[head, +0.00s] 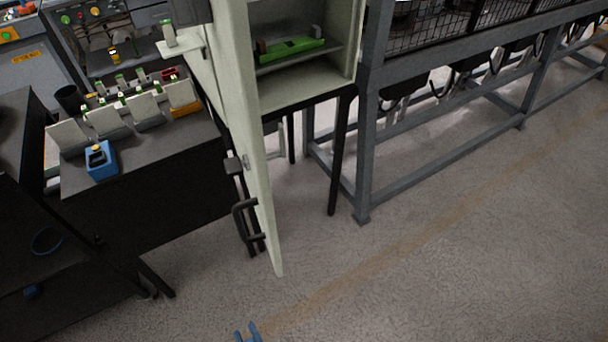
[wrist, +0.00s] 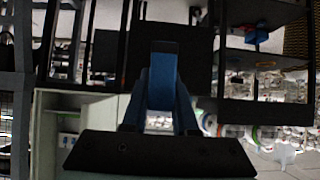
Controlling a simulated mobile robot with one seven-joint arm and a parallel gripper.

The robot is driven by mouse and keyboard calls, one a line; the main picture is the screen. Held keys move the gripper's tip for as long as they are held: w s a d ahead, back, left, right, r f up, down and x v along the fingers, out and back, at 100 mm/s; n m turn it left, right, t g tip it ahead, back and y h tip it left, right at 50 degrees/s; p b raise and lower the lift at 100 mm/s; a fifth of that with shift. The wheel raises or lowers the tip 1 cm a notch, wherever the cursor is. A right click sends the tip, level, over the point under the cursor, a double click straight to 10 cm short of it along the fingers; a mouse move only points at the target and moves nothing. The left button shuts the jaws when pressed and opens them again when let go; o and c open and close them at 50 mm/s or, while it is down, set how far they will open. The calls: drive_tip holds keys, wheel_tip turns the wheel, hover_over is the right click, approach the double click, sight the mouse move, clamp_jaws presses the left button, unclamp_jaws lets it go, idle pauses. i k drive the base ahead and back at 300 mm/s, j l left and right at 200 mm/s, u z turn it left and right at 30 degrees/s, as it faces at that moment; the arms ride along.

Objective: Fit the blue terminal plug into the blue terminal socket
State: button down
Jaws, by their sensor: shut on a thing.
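My gripper (head: 247,334) shows at the bottom edge of the head view, with only its blue fingertips in the picture. In the wrist view my gripper's blue fingers (wrist: 161,115) close on a blue piece with a dark end, which I take to be the blue terminal plug (wrist: 163,76). Its blue is close to the finger colour, so its outline is hard to tell. In the head view the plug cannot be made out. I cannot pick out the blue terminal socket in either view. The gripper is over open floor, apart from the bench and cabinet.
A pale cabinet door (head: 249,130) stands open, with a green item (head: 292,47) on the cabinet shelf. A bench at left holds a blue box with a yellow button (head: 101,162) and several upright plates. A grey metal frame (head: 366,150) stands right. The floor (head: 430,260) is clear.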

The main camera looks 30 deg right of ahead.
sight(280, 52)
drive_tip(key=l+u, duration=0.15)
drive_tip(key=l, duration=0.85)
drive_tip(key=k+l+u, duration=0.2)
drive_tip(key=l, duration=0.8)
drive_tip(key=i+l+u, duration=0.1)
drive_tip(key=l, duration=0.25)
drive_tip(key=i+l, duration=0.25)
drive_tip(key=i+l+u, duration=0.15)
drive_tip(key=l, duration=0.3)
drive_tip(key=i+l, duration=0.2)
drive_tip(key=l, duration=0.2)
drive_tip(key=i+l+u, duration=0.15)
drive_tip(key=l, duration=0.2)
